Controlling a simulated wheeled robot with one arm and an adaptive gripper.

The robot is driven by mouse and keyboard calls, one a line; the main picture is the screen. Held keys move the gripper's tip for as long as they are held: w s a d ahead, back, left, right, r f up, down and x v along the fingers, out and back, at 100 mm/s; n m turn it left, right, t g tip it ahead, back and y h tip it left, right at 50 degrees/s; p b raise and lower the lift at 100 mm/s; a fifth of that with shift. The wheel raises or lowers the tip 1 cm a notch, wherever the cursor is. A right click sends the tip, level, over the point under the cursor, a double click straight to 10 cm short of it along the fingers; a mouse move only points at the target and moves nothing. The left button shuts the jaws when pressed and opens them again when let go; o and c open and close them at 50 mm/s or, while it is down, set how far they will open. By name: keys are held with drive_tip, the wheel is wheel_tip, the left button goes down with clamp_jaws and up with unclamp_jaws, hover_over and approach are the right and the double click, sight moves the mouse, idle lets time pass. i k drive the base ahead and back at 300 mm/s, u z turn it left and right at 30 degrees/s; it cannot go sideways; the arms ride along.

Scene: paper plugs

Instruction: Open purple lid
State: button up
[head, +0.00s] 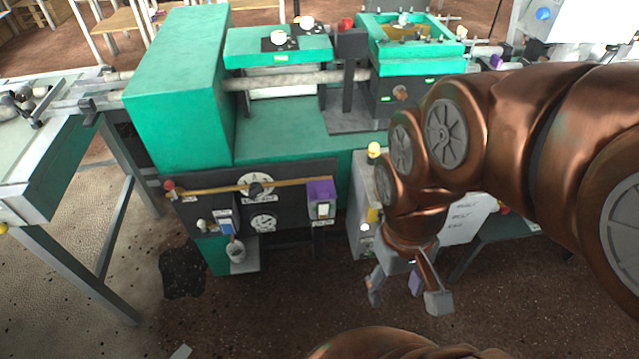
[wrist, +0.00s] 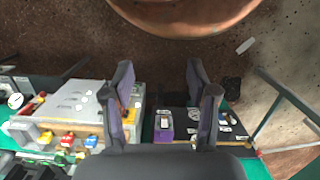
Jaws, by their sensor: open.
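The purple lid (head: 320,192) is a small purple box-like cover on the dark front panel of the green machine, at the right end of a brass-coloured rod. A pale label or panel shows on its front. It also shows in the wrist view (wrist: 164,124), low between my fingers in the picture. My gripper (head: 406,296) hangs in front of the machine, lower and to the right of the lid, apart from it. In the wrist view the two fingers (wrist: 160,78) are wide apart with nothing held between them.
The green machine (head: 278,132) fills the centre. Gauges (head: 257,185) and a cup (head: 237,251) are left of the lid. A grey cabinet with coloured knobs (wrist: 66,138) stands close right of the machine. A bench (head: 50,170) is at left. The floor in front looks mostly clear.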

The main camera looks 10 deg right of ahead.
sight(321, 190)
drive_tip(key=u, duration=1.1)
drive_tip(key=i, duration=0.35)
drive_tip(key=z, duration=0.55)
